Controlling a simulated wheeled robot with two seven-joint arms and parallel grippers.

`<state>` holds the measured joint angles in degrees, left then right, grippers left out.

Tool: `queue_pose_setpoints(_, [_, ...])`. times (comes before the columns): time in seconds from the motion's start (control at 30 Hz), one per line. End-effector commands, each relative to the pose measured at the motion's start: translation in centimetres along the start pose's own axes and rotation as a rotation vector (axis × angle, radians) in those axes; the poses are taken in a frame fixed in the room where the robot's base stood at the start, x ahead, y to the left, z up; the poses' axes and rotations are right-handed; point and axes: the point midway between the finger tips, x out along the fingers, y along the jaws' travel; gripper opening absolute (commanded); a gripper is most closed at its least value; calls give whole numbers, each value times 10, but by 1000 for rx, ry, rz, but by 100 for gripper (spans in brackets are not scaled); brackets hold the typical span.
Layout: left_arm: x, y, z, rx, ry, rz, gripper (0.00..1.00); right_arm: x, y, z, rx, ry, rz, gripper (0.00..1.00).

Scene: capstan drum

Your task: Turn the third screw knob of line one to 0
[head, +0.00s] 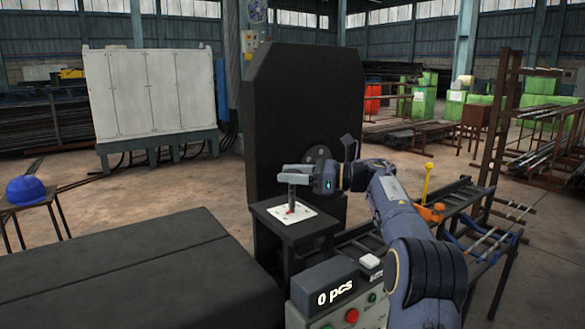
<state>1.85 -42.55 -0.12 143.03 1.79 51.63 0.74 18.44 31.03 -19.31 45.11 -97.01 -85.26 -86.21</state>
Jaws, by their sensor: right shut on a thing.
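My right gripper (292,173) reaches leftward over a small black table in front of the tall black machine panel (300,110). It is shut on the top of a dark upright handle (292,196). The handle stands over a white plate (305,216) with a small red mark, on the black table. I cannot tell whether the handle touches the plate. No screw knob or line marking can be made out at this size. My left gripper is not in view.
A control box (310,318) with a "0 pcs" display (335,292) and red and green buttons stands in front. A long black bench (130,270) fills the lower left. A blue helmet (26,189) lies on a stand. A rail frame (480,215) runs at right.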

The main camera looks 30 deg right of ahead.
Motion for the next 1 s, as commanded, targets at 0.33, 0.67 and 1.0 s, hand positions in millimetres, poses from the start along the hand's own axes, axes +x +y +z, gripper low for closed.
queue_pose_setpoints(0.33, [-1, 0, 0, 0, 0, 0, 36, 1, 0, -1, 1, 0, 8, 24])
queue_pose_setpoints(0.67, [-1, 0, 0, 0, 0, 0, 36, 1, 0, -1, 1, 0, 7, 67])
queue_pose_setpoints(1.0, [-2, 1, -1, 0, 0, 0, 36, -17, -1, 0, 1, 0, 4, 67])
